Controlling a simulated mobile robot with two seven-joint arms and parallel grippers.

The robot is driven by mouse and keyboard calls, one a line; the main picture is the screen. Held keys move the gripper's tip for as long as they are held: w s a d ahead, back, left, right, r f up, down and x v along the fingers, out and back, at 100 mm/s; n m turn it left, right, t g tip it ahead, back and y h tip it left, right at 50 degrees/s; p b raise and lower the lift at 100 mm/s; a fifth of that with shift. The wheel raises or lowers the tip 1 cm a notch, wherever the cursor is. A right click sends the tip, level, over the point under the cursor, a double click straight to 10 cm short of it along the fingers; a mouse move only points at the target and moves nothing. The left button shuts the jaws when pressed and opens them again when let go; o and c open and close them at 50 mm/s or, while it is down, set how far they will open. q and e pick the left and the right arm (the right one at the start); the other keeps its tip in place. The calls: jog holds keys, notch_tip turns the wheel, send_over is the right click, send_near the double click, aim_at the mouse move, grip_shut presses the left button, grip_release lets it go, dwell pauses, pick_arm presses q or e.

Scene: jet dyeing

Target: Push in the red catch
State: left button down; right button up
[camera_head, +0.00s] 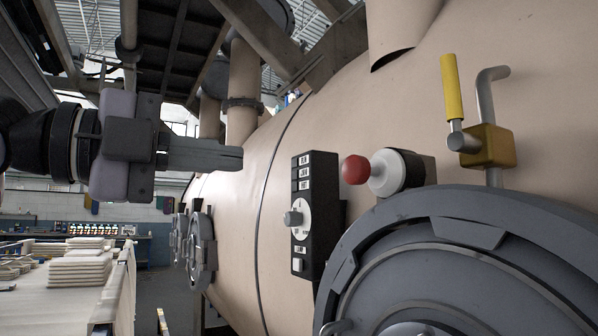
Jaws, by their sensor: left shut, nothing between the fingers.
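The red catch (355,170) is a round red knob on a white and black cylindrical mount (393,172), fixed to the side of the large beige dyeing vessel (375,110). It sits just above the big grey round door. My left gripper (240,158) comes in from the left with its fingers together and nothing between them. It points right, toward the knob, and is level with it or slightly higher in the picture. A clear gap separates the fingertips from the knob. My right gripper is out of view.
A black control panel (318,215) with a dial stands between my gripper and the knob. A yellow-handled valve (452,88) is at upper right. The grey round door (460,285) fills the lower right. Stacked pale fabric (80,268) lies at lower left.

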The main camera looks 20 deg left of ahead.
aim_at(347, 171)
pick_arm(q)
jog(key=p+x, duration=0.4)
jog(key=x, duration=0.9)
jog(key=shift+w+d, duration=0.1)
jog(key=shift+d, duration=0.1)
jog(key=shift+w, duration=0.1)
jog(key=shift+d, duration=0.1)
jog(key=shift+b+x, duration=0.5)
jog(key=shift+x, duration=0.85)
jog(key=shift+r, duration=0.1)
